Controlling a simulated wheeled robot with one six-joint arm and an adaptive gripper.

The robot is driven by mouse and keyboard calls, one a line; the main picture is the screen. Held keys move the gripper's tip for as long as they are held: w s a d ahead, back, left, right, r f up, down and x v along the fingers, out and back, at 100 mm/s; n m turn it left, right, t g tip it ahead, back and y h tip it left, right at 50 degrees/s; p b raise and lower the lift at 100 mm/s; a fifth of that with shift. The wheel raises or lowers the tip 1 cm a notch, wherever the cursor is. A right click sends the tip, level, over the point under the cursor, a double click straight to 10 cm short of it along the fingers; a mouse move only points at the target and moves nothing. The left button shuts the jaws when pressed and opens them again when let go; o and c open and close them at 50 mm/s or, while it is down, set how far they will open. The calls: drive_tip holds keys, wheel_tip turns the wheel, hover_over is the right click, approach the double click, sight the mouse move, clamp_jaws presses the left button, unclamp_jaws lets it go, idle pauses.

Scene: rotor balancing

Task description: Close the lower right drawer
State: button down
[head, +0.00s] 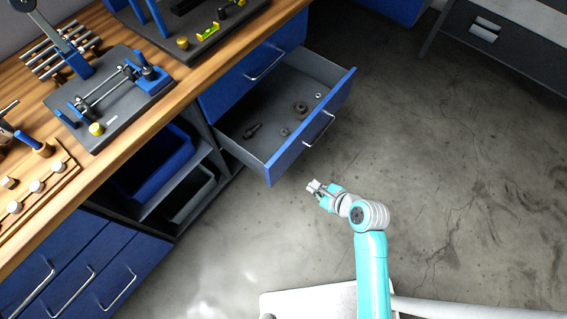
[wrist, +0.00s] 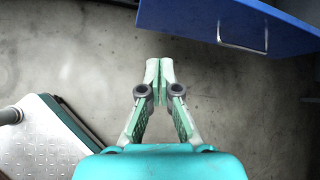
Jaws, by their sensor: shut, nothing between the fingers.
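The lower right drawer (head: 270,114) stands pulled out from the workbench in the head view. Its blue front (head: 312,128) carries a metal bar handle (head: 319,129), and a few dark metal parts and a small nut lie inside. In the wrist view the blue drawer front (wrist: 215,22) and its handle (wrist: 243,42) are at the upper right. My gripper (head: 312,187) is over the floor just in front of the drawer's near corner, apart from it. Its fingers (wrist: 159,75) are shut and empty.
A closed blue drawer (head: 262,70) sits above the open one. Open shelves with a blue bin (head: 160,165) lie to the left. The wooden bench top (head: 150,125) bears fixtures and tools. Grey floor (head: 450,180) is clear to the right; a dark cabinet (head: 490,40) stands farther off.

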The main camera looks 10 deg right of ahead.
drive_tip(key=w+r+m+g+y, duration=0.1)
drive_tip(key=w+r+m, duration=0.1)
drive_tip(key=w+m, duration=0.15)
approach(276, 163)
drive_tip(key=s+f+x, duration=0.1)
drive_tip(key=x, duration=0.4)
drive_tip(key=shift+w+a+r+n, duration=0.15)
drive_tip(key=shift+w+n, duration=0.1)
drive_tip(key=shift+w, duration=0.15)
drive_tip(key=shift+w+a+n, duration=0.15)
drive_tip(key=shift+w+n, duration=0.05)
drive_tip(key=shift+w, duration=0.15)
